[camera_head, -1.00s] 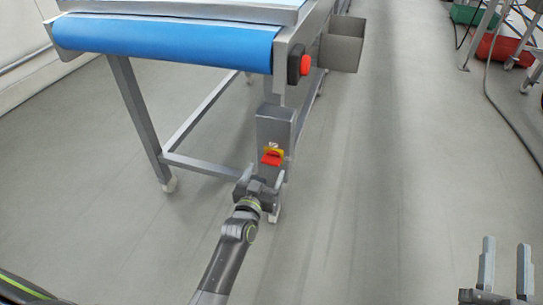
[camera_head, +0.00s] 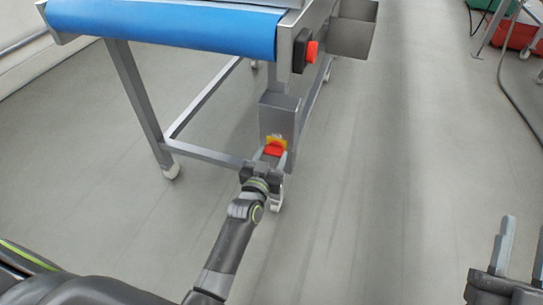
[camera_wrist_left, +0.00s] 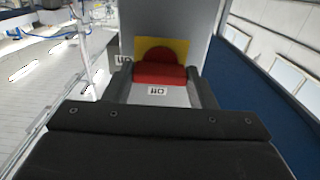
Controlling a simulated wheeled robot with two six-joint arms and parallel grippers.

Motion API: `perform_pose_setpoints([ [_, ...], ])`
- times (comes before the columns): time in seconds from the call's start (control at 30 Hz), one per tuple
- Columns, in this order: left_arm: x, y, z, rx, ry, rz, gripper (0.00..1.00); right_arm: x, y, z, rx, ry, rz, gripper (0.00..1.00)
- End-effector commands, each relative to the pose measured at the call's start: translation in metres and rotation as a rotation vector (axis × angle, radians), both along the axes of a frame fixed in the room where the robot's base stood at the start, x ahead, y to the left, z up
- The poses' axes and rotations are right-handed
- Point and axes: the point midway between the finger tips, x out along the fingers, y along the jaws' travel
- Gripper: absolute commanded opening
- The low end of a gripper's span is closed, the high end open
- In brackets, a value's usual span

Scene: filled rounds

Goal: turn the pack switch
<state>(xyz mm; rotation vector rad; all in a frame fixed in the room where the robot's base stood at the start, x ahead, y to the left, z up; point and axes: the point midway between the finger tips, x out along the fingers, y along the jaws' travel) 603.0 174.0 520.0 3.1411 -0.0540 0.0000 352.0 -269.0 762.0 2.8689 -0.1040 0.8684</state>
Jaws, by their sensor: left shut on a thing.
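The pack switch is a red handle (camera_head: 273,150) on a yellow plate (camera_head: 277,140), on the front of a grey metal box (camera_head: 278,115) at the conveyor's leg. My left gripper (camera_head: 268,157) reaches it from below and is shut on the red handle. In the left wrist view the red handle (camera_wrist_left: 158,74) lies crosswise between the two fingertips, with the yellow plate (camera_wrist_left: 178,46) behind it. Small labels, upside down, sit below and to the left of the handle. My right gripper (camera_head: 523,250) is at the lower right, fingers apart and empty.
The conveyor's blue belt (camera_head: 165,25) is above, with a red button (camera_head: 311,51) on a black box and a grey bin (camera_head: 350,36) beside it. A cable (camera_head: 512,95) runs over the floor at right. The floor between is clear.

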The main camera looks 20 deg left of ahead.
Motion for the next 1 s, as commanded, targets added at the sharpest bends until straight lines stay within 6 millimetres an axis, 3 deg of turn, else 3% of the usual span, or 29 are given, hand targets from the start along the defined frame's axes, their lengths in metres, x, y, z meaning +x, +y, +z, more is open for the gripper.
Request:
perform_pose_setpoints([
  [0.37, 0.0, 0.0, 0.0, -0.058, 0.003, 0.0, 0.28, 0.003, -0.001, -0.004, 0.01, 0.033, -0.001, 0.36],
  [0.6, 0.0, 0.0, 0.001, -0.209, 0.008, 0.0, 0.28, 0.01, -0.005, -0.022, 0.038, 0.144, -0.008, 0.36],
  [1.0, 0.0, 0.0, 0.0, -0.451, 0.016, 0.0, 0.28, 0.015, -0.008, -0.037, 0.06, 0.23, -0.011, 0.36],
])
